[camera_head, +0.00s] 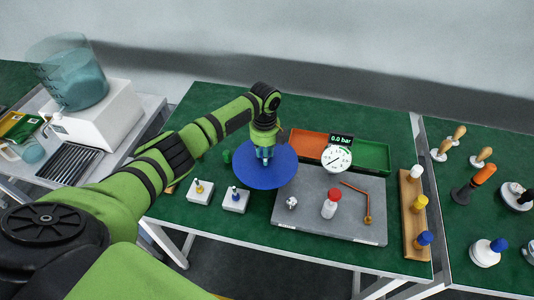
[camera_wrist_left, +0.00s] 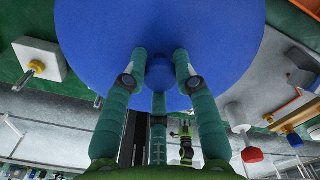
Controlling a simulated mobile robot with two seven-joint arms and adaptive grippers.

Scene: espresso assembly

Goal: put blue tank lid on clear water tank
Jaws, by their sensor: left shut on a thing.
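The blue tank lid (camera_head: 283,178) is a round disc, held over the middle table in the head view. My left gripper (camera_head: 264,153) is shut on the lid's central knob. In the left wrist view the lid (camera_wrist_left: 215,35) fills the top, and the fingers of my left gripper (camera_wrist_left: 160,72) close around the blue knob (camera_wrist_left: 160,64). The clear water tank (camera_head: 72,82) stands on the white machine on the left table, well to the left of the lid and apart from it. The tank is bluish and see-through. My right gripper is not in view.
The white machine (camera_head: 100,118) has a drip tray (camera_head: 70,164) in front. Around the lid are two small white blocks (camera_head: 200,191), orange and green bins (camera_head: 308,144), a dial gauge (camera_head: 336,158) and a grey plate (camera_head: 300,222). Handled tools stand on the right table.

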